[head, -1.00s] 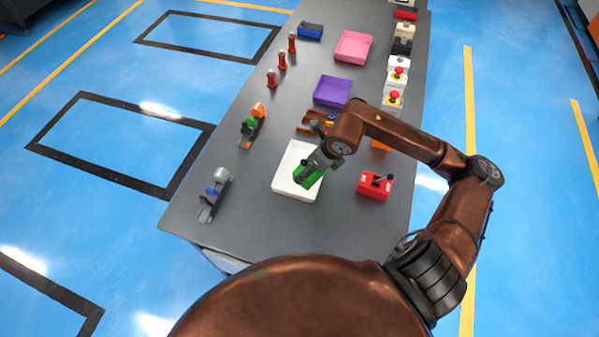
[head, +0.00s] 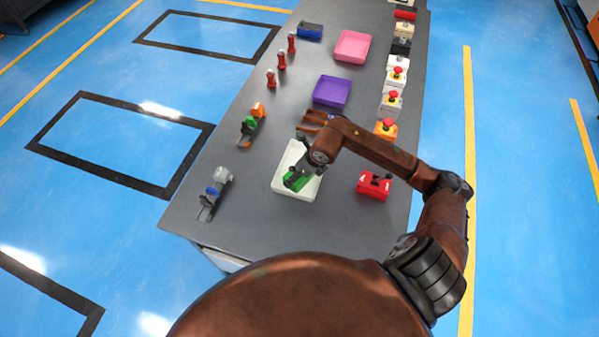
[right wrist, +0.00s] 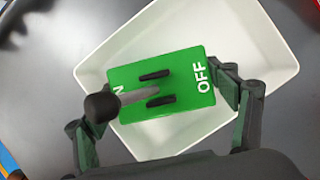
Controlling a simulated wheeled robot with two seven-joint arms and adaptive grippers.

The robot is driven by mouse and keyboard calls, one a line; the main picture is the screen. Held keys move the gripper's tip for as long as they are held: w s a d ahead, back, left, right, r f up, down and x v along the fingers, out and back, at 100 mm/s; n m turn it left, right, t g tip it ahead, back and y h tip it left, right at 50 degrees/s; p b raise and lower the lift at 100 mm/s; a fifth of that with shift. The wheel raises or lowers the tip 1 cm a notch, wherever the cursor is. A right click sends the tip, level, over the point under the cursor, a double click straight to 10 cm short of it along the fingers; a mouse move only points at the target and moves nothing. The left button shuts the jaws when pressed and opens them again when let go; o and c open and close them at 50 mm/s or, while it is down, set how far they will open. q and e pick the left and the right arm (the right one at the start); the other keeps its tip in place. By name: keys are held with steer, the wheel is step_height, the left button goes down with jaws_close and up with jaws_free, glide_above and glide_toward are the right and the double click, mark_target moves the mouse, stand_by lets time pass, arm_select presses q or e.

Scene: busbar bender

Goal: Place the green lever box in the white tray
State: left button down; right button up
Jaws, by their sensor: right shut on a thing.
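The green lever box (head: 297,179) is at the white tray (head: 311,190) on the grey table in the head view. In the right wrist view the green lever box (right wrist: 160,87) lies within the outline of the white tray (right wrist: 262,45), with its lever and OFF label facing the camera. My right gripper (head: 293,180) is shut on the box, with a finger at each end (right wrist: 158,105). Whether the box touches the tray floor cannot be told. My left gripper is not in view.
A red lever box (head: 374,185) stands right of the tray. A purple tray (head: 332,92) and pink tray (head: 352,46) lie farther back. An orange button box (head: 385,129) stands at the right edge. Clamp-like parts (head: 214,192) stand at left. Table in front of the tray is clear.

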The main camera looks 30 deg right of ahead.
steer(key=shift+f, duration=0.15)
steer(key=o, duration=1.1)
steer(key=shift+r, duration=0.25)
steer(key=v, duration=1.2)
steer(key=shift+s+f, duration=0.1)
